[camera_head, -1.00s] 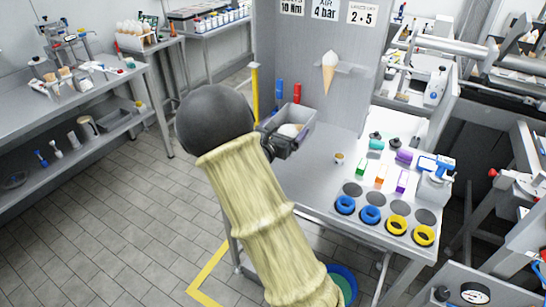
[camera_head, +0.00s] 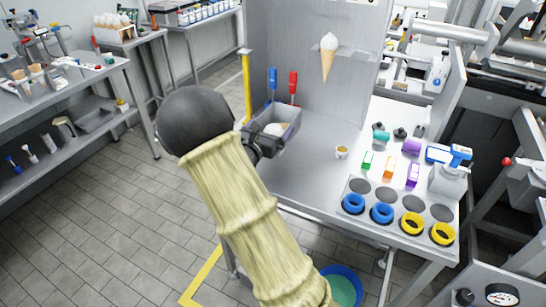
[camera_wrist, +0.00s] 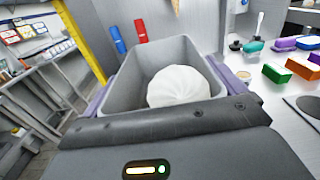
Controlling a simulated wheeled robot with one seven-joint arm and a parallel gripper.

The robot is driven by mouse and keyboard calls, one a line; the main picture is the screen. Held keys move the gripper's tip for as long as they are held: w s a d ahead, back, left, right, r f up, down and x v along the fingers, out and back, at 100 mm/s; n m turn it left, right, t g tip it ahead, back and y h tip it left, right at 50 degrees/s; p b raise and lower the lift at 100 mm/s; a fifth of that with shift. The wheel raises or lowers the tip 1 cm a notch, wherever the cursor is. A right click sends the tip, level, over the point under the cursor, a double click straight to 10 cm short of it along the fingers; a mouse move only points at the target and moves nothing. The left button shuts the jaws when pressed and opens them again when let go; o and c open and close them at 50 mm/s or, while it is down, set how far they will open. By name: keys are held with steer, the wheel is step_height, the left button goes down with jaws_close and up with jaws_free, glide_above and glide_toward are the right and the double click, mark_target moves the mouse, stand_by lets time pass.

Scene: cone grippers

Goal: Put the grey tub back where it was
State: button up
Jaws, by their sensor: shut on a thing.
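The grey tub (camera_head: 289,131) is at the left part of the metal worktable, with a white swirled item (camera_wrist: 179,87) inside it. The tub's grey wall (camera_wrist: 134,79) also shows in the wrist view, upright. My gripper (camera_head: 262,143) is shut on the tub at its near side; its dark body covers the tub's near wall in the wrist view. Whether the tub touches the tabletop or hangs just above it I cannot tell.
The worktable (camera_head: 315,180) has bare metal right of the tub. A small cup (camera_head: 342,152), coloured blocks (camera_head: 389,167) and blue and yellow rings (camera_head: 382,213) stand further right. Blue (camera_head: 272,78) and red (camera_head: 293,82) handled tools are behind the tub. An ice cream cone (camera_head: 328,57) hangs on the back panel.

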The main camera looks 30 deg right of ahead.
steer(key=f, duration=0.4)
steer(key=shift+s+d+f, duration=0.2)
steer(key=shift+d+f, duration=0.15)
steer(key=shift+a+f, duration=0.1)
steer(key=shift+f, duration=0.15)
steer(key=shift+w+a, duration=0.1)
steer(key=shift+a, duration=0.15)
steer(key=shift+d+f, duration=0.15)
steer(key=shift+f, duration=1.75)
steer(key=shift+f, duration=0.2)
steer(key=o, duration=0.7)
steer(key=shift+o, duration=0.2)
steer(key=shift+r, duration=0.15)
